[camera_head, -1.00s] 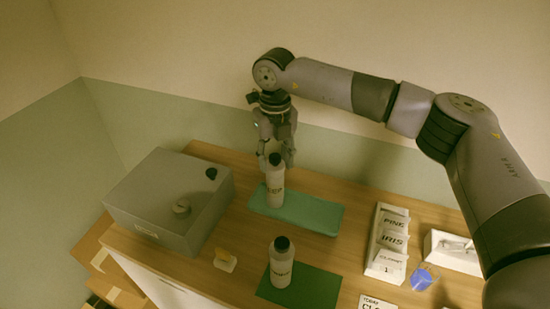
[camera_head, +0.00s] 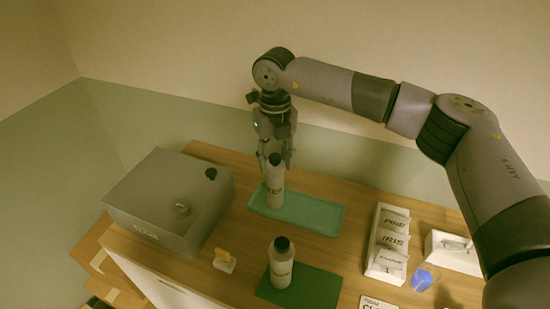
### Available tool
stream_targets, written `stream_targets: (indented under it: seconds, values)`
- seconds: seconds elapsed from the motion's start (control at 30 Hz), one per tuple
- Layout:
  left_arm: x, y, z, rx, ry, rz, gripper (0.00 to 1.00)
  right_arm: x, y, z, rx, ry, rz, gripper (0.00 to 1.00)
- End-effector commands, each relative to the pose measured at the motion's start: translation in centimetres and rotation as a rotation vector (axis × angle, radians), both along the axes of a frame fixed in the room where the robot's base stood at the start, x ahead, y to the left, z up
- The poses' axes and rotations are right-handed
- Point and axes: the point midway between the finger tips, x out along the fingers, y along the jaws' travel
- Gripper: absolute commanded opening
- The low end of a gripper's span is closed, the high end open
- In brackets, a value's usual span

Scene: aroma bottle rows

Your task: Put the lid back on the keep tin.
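A grey box-like tin (camera_head: 130,205) stands at the left of the counter, with a label on its front too blurred to read. My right gripper (camera_head: 276,163) points down at a pale bottle (camera_head: 275,192) with a dark cap, standing on a teal tray (camera_head: 318,218). Its fingers are apart, one each side of the cap. My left gripper is out of view.
A second pale bottle (camera_head: 281,268) stands on a dark green mat (camera_head: 318,288) in front. A yellow-and-white item (camera_head: 224,261) lies beside the tin. A white card rack (camera_head: 386,247), a blue item (camera_head: 425,279) and a white box (camera_head: 452,254) are at right.

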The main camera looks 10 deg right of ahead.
Motion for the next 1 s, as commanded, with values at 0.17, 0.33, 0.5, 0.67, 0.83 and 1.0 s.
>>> stream_targets:
  seconds: [0.17, 0.33, 0.5, 0.67, 0.83, 1.0]
  values:
    - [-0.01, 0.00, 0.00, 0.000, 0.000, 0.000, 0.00, 0.00, 0.01, 0.00, 0.000, 0.000, 0.000, 0.52]
    - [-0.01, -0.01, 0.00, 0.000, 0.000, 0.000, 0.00, 0.00, 0.01, -0.01, 0.000, 0.000, 0.000, 0.63]
    - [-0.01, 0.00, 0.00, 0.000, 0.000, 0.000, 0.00, 0.00, 0.01, -0.01, 0.000, 0.000, 0.000, 0.63]
    - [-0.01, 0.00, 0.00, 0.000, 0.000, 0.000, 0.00, 0.00, 0.00, -0.02, 0.000, 0.000, 0.000, 0.71]
    - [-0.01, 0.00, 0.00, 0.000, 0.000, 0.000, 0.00, 0.00, 0.00, -0.02, 0.000, 0.000, 0.000, 0.82]
    - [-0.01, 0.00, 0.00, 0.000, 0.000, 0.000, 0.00, 0.00, 0.00, -0.02, 0.000, 0.000, 0.000, 0.83]
